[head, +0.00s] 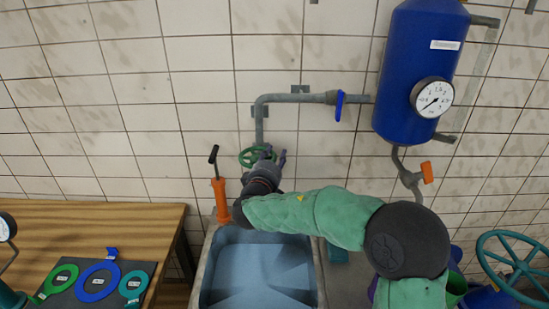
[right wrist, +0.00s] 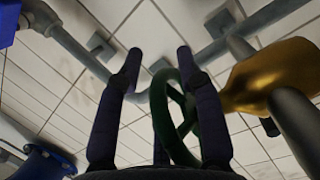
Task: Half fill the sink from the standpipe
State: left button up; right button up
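The sink (head: 207,262) is a grey basin at the bottom middle of the head view; its inside looks blue-grey, and I cannot tell the water level. The standpipe (head: 261,122) is a grey pipe on the tiled wall behind it, with a green handwheel (head: 247,158). My right gripper (head: 273,160) is at this wheel, its arm crossing above the sink. In the right wrist view, its two dark fingers (right wrist: 158,55) are apart, with the green wheel's rim (right wrist: 160,115) between them, nearer the right finger. Contact is unclear. A brass body (right wrist: 262,82) lies beside the wheel. My left gripper is out of view.
A blue lever (head: 339,106) sits on the pipe leading to a blue tank (head: 412,75) with a gauge (head: 433,97). An orange post (head: 221,200) with a black handle stands left of the sink. A wooden table (head: 110,225) with coloured tags is left; a teal wheel (head: 515,262) is right.

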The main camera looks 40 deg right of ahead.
grip_shut()
jog(key=shift+f, duration=0.15)
